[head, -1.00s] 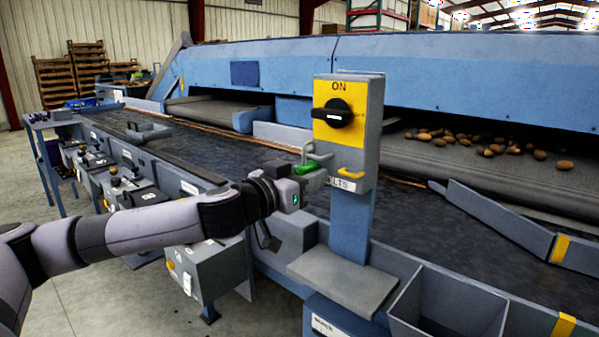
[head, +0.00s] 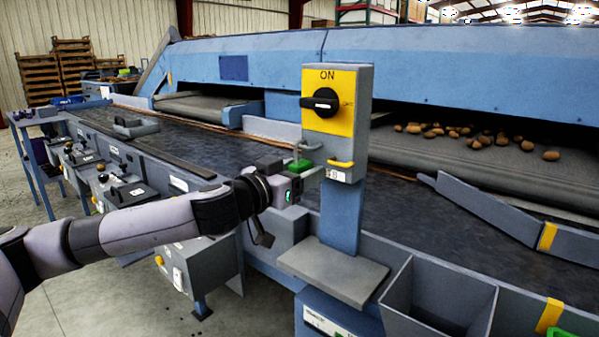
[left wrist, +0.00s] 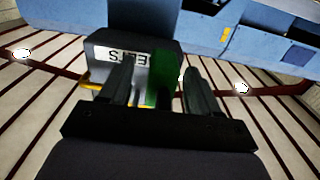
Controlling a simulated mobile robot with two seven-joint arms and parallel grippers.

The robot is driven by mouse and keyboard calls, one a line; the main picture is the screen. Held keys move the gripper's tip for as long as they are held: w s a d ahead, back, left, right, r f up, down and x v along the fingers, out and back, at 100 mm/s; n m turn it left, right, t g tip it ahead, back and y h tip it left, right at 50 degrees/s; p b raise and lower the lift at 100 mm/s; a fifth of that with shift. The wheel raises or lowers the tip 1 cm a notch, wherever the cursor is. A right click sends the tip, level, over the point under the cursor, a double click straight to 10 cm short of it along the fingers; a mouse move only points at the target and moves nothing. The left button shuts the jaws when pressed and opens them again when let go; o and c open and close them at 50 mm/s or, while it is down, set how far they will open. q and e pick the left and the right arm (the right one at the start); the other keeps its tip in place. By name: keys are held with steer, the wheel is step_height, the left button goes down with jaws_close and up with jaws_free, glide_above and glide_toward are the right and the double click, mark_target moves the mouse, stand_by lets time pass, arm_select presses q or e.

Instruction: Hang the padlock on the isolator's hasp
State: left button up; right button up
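The isolator (head: 357,110) is a grey box on a blue post with a yellow ON plate and a black rotary handle (head: 320,102). Its yellow hasp (head: 341,164) sticks out low on its front; it shows partly in the left wrist view (left wrist: 92,84). The green padlock (head: 301,165), grey shackle upward, is held in my left gripper (head: 312,172), just left of the hasp and apart from it in the head view. In the left wrist view the padlock (left wrist: 165,78) stands between the two fingers, in front of the isolator's label. Finger contact is partly hidden. My right gripper is not in view.
A grey shelf (head: 333,272) juts out below the isolator, with an open grey bin (head: 440,300) to its right. The dark belt (head: 230,160) runs behind. Control boxes (head: 125,190) line the left edge. Potatoes (head: 480,138) lie on the far conveyor.

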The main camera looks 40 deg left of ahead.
arm_select(q)
steer(key=shift+s+f, duration=0.1)
steer(key=shift+s, duration=0.3)
steer(key=s+b, duration=0.3)
steer(key=s, duration=0.3)
steer(key=shift+s+a, duration=0.2)
steer(key=shift+a, duration=0.05)
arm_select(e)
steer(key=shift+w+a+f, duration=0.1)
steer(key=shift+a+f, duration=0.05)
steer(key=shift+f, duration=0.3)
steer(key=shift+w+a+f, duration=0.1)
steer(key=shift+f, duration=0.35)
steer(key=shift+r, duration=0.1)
